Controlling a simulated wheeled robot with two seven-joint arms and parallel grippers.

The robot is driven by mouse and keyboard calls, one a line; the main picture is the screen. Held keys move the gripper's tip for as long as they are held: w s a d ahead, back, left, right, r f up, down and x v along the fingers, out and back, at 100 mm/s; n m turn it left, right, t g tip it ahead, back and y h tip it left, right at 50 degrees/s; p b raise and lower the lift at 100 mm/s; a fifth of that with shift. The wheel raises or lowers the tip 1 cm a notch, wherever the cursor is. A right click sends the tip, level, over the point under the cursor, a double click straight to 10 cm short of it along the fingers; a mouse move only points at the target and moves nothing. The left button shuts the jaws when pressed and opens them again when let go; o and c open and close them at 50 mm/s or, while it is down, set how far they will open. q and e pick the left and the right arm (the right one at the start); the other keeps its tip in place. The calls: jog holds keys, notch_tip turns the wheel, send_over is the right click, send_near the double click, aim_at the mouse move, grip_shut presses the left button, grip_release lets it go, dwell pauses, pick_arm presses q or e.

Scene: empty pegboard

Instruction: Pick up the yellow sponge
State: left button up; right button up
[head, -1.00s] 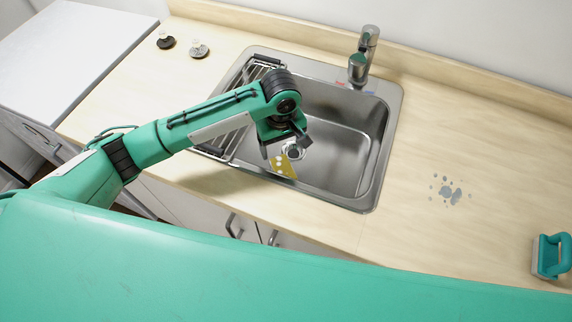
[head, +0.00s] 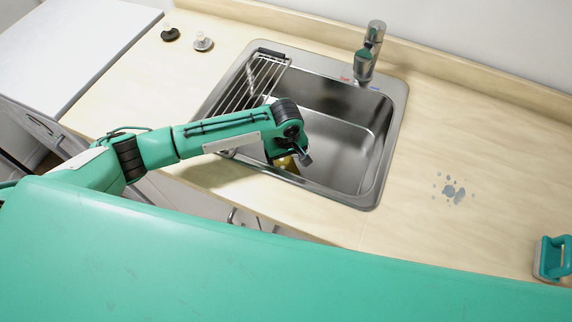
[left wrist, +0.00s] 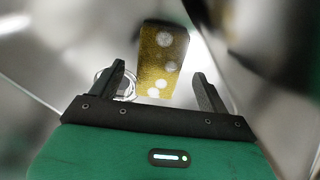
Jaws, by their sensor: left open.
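The yellow sponge (left wrist: 163,58) with pale round spots lies in the sink; in the left wrist view it shows between and beyond my two fingers. In the head view only a part of the sponge (head: 286,163) shows under my left gripper, and the rest is hidden. My left gripper (head: 301,158) is low over the near part of the sink; it also shows in the left wrist view (left wrist: 160,82) with its fingers apart and nothing between the tips. I cannot tell the exact height above the sponge. My right gripper is not in view.
The metal sink (head: 352,142) has a drying rack (head: 250,82) on its left and a faucet (head: 370,52) at its back. A teal-handled brush (head: 552,258) and a grey stain (head: 450,191) are on the counter to the right. Two small knobbed items (head: 202,41) stand back left.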

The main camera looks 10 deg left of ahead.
aim_at(286, 164)
pick_arm(q)
jog(key=shift+w+f+p, duration=0.1)
jog(key=shift+f+p, duration=0.2)
jog(key=shift+f, duration=1.6)
jog(key=c, duration=1.1)
jog(key=shift+r, duration=0.1)
notch_tip(286, 164, up, 20)
jog(key=b, duration=0.2)
jog(key=shift+s+a+r+m, duration=0.35)
jog(key=shift+s+a+m, duration=0.75)
jog(key=shift+a, duration=0.8)
jog(key=shift+s+a+r+m, duration=0.3)
jog(key=shift+s+a+m, duration=0.7)
jog(key=shift+a, duration=0.85)
jog(key=shift+s+a+r+m, duration=0.35)
jog(key=shift+s+a+m, duration=0.5)
jog(key=shift+a+m, duration=0.75)
